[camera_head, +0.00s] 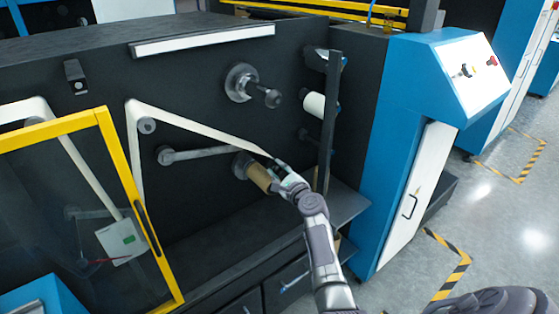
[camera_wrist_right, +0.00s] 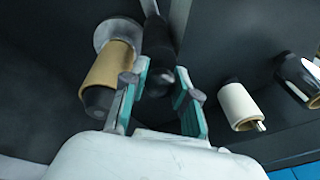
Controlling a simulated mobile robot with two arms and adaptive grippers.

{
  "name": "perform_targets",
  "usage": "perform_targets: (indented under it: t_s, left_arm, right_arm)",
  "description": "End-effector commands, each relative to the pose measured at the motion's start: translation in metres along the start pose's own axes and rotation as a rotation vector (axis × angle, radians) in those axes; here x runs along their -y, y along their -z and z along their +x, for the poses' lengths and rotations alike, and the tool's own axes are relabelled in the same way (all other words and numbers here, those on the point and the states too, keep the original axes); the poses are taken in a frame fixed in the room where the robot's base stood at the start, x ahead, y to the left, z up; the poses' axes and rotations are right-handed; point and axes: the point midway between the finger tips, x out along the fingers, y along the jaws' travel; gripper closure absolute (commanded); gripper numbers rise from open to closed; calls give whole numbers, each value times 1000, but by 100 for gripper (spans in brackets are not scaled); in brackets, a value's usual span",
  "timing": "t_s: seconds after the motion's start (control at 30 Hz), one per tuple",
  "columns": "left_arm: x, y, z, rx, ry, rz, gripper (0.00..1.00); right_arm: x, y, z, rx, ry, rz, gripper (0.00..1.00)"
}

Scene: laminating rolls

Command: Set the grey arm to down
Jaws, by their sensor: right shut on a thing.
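A grey arm (camera_head: 197,154) with a round end lies nearly level on the dark machine face in the head view. A tan core (camera_head: 258,175) sits at its right. My right gripper (camera_head: 284,178) is beside this core. In the right wrist view, my right gripper (camera_wrist_right: 160,88) has its teal-padded fingers on either side of a black knob (camera_wrist_right: 158,62). The tan core (camera_wrist_right: 108,65) is just left of the fingers. I cannot tell whether the knob belongs to the grey arm. My left gripper is out of view.
A white band (camera_head: 195,123) runs down toward my right gripper. A dark upright bar (camera_head: 329,120) and a white roll (camera_head: 314,104) stand to its right. A yellow-framed door (camera_head: 120,170) is at the left. A dark shelf (camera_head: 345,205) lies below.

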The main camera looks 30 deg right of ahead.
Motion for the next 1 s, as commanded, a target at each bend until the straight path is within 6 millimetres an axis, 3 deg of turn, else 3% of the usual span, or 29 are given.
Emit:
perform_targets:
  t_s: [0.03, 0.2, 0.57, 0.6, 0.7, 1.0]
  left_arm:
    - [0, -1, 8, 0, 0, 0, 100]
    - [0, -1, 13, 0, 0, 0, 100]
    - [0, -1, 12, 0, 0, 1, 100]
    - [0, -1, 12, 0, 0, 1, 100]
    - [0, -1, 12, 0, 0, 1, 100]
    - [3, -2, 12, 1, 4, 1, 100]
  right_arm:
    - [-15, 9, 0, -5, -9, 42, 100]
    - [-35, 20, 0, -15, -23, 134, 100]
    - [-37, 21, 0, -17, -24, 150, 100]
    - [-37, 21, 0, -17, -24, 149, 64]
    - [-37, 21, 0, -16, -24, 149, 48]
    - [-37, 21, -1, -17, -24, 149, 44]
